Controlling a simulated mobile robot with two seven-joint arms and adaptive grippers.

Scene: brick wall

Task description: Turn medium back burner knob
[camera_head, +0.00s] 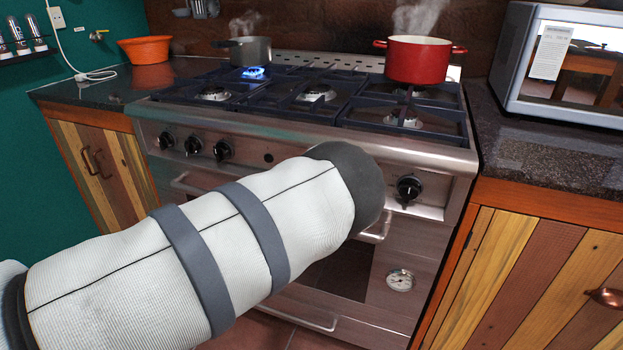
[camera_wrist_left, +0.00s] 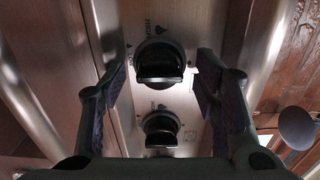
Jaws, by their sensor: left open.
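The stove (camera_head: 300,135) has a steel front panel with several black knobs. Three knobs (camera_head: 193,145) show at its left and one knob (camera_head: 408,188) at its right. My left arm covers the panel's middle, and hides its gripper in the head view. In the left wrist view my left gripper (camera_wrist_left: 160,78) is open, with one finger on each side of a black knob (camera_wrist_left: 160,62). The fingers look apart from it. A second black knob (camera_wrist_left: 161,129) shows lower, nearer the gripper's base. I cannot tell which knob is the medium back one. My right gripper is not in view.
A blue flame (camera_head: 254,72) burns by the grey pot (camera_head: 250,48) at the back left. A red pot (camera_head: 418,60) steams at the back right. An oven handle (camera_head: 300,312) juts below. A microwave (camera_head: 570,65) stands on the right counter.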

